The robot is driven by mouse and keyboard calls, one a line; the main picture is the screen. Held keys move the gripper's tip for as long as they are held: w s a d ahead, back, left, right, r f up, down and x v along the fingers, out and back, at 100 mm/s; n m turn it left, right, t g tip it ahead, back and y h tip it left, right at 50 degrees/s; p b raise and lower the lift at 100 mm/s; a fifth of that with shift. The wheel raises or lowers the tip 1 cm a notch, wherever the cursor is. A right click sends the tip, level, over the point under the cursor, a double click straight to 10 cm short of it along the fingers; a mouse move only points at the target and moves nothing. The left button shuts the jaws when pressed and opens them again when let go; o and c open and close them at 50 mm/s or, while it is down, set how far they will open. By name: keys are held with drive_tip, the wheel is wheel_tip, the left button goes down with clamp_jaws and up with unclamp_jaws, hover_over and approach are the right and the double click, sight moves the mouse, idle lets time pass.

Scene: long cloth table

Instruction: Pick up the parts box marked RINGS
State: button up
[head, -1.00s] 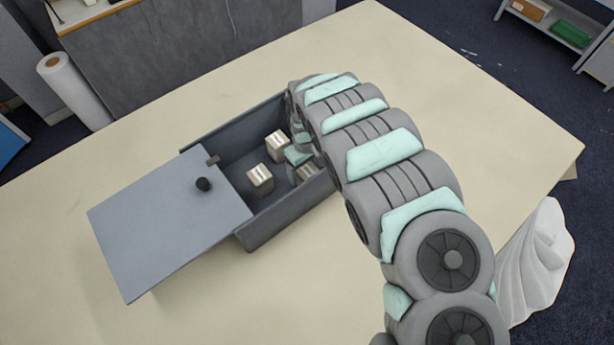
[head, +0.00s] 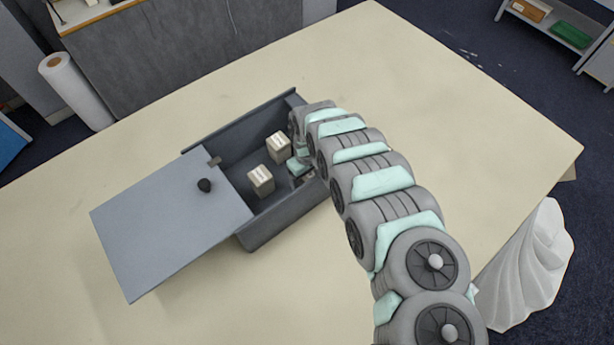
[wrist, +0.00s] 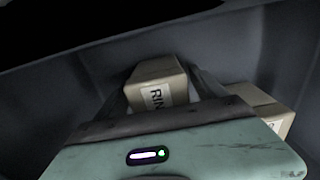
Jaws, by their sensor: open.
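The parts box whose label shows "RIN" (wrist: 155,74) is in the wrist view, between the two fingers of my gripper (wrist: 162,88). The fingers are open, one on each side of the box; whether they touch it I cannot tell. A second cardboard box (wrist: 256,97) stands to its right, partly hidden by my gripper. In the head view my gripper (head: 298,166) reaches down inside the grey drawer-like case (head: 290,215). Two pale boxes (head: 261,181) (head: 279,146) stand in the case left of my gripper; their labels are too small to read.
A grey sliding lid (head: 165,225) with a black knob (head: 204,185) covers the case's left part. The case walls rise close around my gripper. The cream table (head: 430,110) is clear to the right. White cloth (head: 530,265) hangs at the right edge.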

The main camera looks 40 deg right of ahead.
drive_tip(key=shift+c, duration=0.4)
drive_tip(key=c, duration=1.7)
